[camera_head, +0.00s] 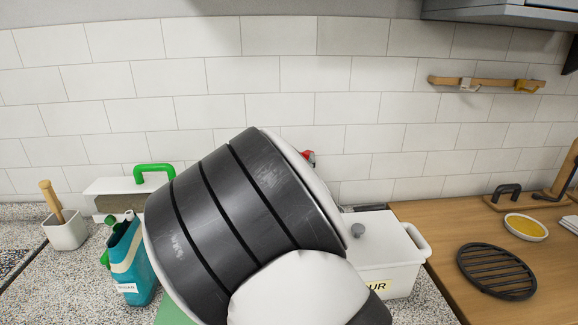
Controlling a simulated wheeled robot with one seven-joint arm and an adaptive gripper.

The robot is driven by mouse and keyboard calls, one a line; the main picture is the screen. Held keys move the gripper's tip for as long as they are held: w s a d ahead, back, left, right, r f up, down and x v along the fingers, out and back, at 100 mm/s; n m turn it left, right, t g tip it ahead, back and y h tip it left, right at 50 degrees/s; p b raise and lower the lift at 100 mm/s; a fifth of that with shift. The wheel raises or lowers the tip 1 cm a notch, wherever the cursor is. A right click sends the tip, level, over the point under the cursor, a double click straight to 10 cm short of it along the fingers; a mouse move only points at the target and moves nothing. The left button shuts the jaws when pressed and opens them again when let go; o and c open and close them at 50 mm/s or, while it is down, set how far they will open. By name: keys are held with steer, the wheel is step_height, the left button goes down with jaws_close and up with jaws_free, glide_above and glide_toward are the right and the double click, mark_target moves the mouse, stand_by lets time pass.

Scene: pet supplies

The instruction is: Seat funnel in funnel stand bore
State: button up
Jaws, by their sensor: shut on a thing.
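My own arm, a large black and white link, fills the middle of the head view and blocks much of the counter. My gripper is not visible; it is hidden behind the arm or out of frame. I cannot identify the funnel or the funnel stand with its bore. A small red piece (309,157) shows just past the arm's upper right edge, too little of it to tell what it is.
Left of my arm stand a teal sugar package (135,265), a white box with a green handle (154,169) and a white pot (66,232). Right are a white lidded bin (385,249), a black round grate (497,271) and a yellow-filled dish (525,227) on wood.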

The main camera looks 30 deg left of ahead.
steer(key=shift+s+a, duration=0.35)
steer(key=shift+a, duration=0.5)
steer(key=shift+d+f+b, duration=0.1)
steer(key=shift+f+b, duration=1.3)
steer(key=shift+f, duration=1.55)
steer(key=shift+f+b, duration=1.05)
steer(key=shift+f, duration=1)
steer(key=shift+f, duration=0.1)
